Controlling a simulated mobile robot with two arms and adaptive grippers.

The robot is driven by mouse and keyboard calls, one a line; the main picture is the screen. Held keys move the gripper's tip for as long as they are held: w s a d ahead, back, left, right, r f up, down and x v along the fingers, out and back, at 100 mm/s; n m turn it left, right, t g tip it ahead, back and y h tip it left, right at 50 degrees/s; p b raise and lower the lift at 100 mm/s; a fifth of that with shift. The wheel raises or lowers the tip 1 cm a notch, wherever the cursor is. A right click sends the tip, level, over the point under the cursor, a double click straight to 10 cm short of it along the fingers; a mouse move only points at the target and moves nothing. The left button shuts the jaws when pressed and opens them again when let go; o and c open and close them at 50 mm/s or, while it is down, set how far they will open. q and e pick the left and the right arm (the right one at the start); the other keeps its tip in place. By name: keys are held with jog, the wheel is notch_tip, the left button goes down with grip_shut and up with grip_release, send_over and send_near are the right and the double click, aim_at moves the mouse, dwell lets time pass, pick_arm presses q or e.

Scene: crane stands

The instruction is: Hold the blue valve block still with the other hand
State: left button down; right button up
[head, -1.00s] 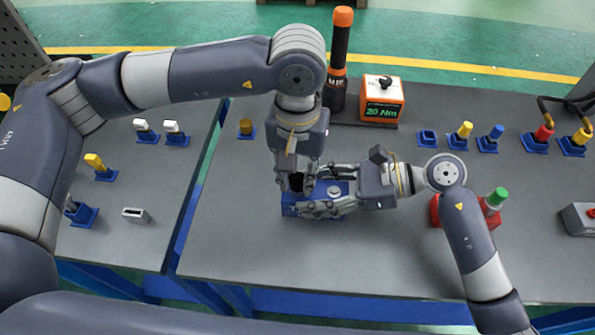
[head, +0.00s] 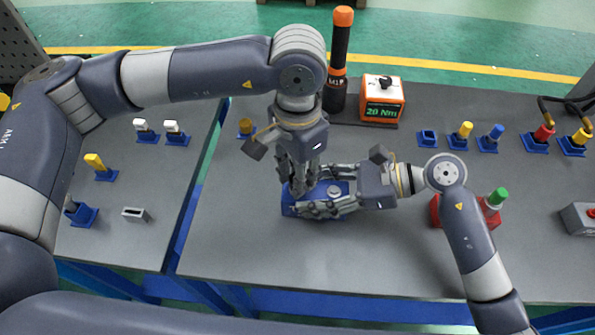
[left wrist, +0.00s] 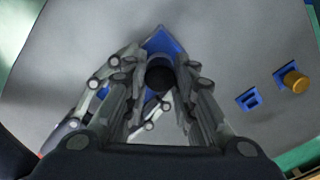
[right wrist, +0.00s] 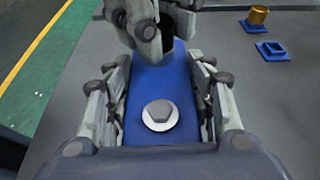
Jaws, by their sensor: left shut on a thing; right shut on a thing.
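The blue valve block (head: 288,209) lies on the grey table, with a pale round knob (right wrist: 160,114) on its top in the right wrist view. My right gripper (head: 322,201) is shut on the block from the right, with fingers along both long sides (right wrist: 160,95). My left gripper (head: 300,188) points down over the block's left end. It is shut on a dark round part (left wrist: 160,77) there, mostly hidden by its fingers in the head view. The blue block's corner (left wrist: 161,41) shows beyond that part in the left wrist view.
An orange-and-black tool (head: 340,60) stands at the back beside an orange torque display (head: 382,100). Several blue-based fittings stand at the right. A red item with a green cap (head: 498,197) is near my right arm. The front middle of the table is clear.

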pick_arm(q)
jog(key=shift+m, duration=1.1)
jog(key=c, duration=1.2)
grip_release()
jog(key=shift+c, duration=0.2)
jog(key=shift+c, duration=0.9)
